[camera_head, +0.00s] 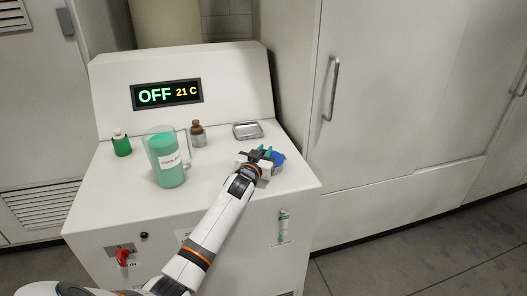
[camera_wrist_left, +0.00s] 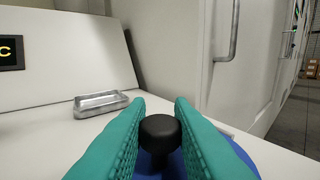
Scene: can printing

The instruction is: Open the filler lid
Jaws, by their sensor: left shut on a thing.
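The filler lid (camera_head: 279,158) is a blue disc on the right part of the white machine top, partly hidden behind my left gripper. In the left wrist view the blue lid (camera_wrist_left: 172,166) shows below a round black knob (camera_wrist_left: 160,132). My left gripper (camera_head: 266,152) is over the lid, and its green fingers (camera_wrist_left: 160,126) stand on either side of the knob, shut on it. The lid appears to be seated on the machine top; its underside is hidden. My right gripper is in neither view.
A jug of green liquid (camera_head: 168,162), a green bottle (camera_head: 121,145) and a brown bottle (camera_head: 197,136) stand left of my gripper. A metal tray (camera_head: 247,130) lies behind it. The display (camera_head: 167,94) reads OFF, 21 C. A red switch (camera_head: 122,257) is on the front.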

